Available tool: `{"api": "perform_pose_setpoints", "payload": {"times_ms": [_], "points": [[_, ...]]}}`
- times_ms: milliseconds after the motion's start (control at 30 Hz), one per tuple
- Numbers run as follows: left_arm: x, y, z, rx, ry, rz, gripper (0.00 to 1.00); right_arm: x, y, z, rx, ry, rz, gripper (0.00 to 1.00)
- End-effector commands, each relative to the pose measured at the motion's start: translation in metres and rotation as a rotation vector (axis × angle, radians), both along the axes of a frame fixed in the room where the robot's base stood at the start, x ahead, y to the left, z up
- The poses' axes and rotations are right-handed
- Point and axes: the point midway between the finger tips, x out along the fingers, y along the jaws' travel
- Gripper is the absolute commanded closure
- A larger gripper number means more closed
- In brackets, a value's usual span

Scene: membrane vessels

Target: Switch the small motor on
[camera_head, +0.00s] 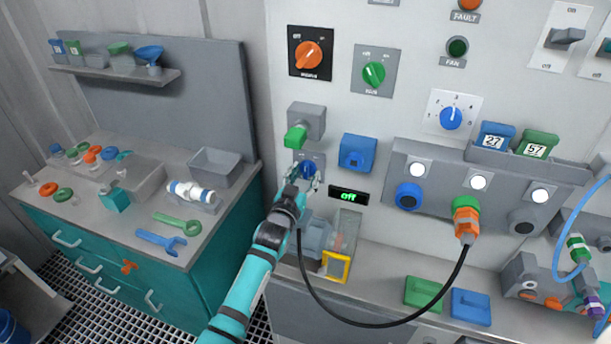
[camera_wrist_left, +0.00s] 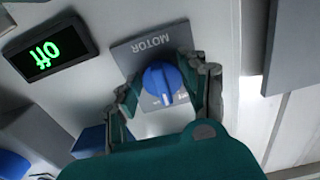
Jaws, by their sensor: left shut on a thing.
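The motor switch is a blue round knob (camera_head: 308,169) on a grey plate on the wall panel. In the left wrist view the knob (camera_wrist_left: 160,80) sits on a plate (camera_wrist_left: 150,46) marked MOTOR, upside down in that picture. A white line on the knob points to the lower part of the picture. My left gripper (camera_wrist_left: 167,88) has a finger on each side of the knob and is shut on it. In the head view my left gripper (camera_head: 304,178) partly covers the plate.
A green handle (camera_head: 295,137) on a grey box juts out just above the motor switch. A blue socket (camera_head: 357,153) is to its right. A yellow-framed part (camera_head: 336,266) and a black cable (camera_head: 375,322) lie below. A workbench (camera_head: 110,232) with tools stands left.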

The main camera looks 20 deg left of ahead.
Motion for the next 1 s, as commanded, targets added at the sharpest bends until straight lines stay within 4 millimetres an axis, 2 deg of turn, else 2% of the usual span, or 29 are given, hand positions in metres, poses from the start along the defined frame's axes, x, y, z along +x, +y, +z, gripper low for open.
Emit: {"api": "perform_pose_setpoints", "payload": {"times_ms": [200,500,1000], "points": [[0.0002,0.0020,0.0002,0.197,-0.007,0.000,0.89,-0.0001,0.0003,-0.0004,0.000,0.000,0.000,0.60],[0.0002,0.0031,0.0007,0.400,-0.014,0.000,0.89,-0.0002,0.0001,-0.0018,0.000,0.000,0.001,0.60],[0.0002,0.0039,0.0011,0.514,-0.018,0.000,0.89,-0.0002,-0.0004,-0.0025,0.000,0.000,0.000,0.60]]}}
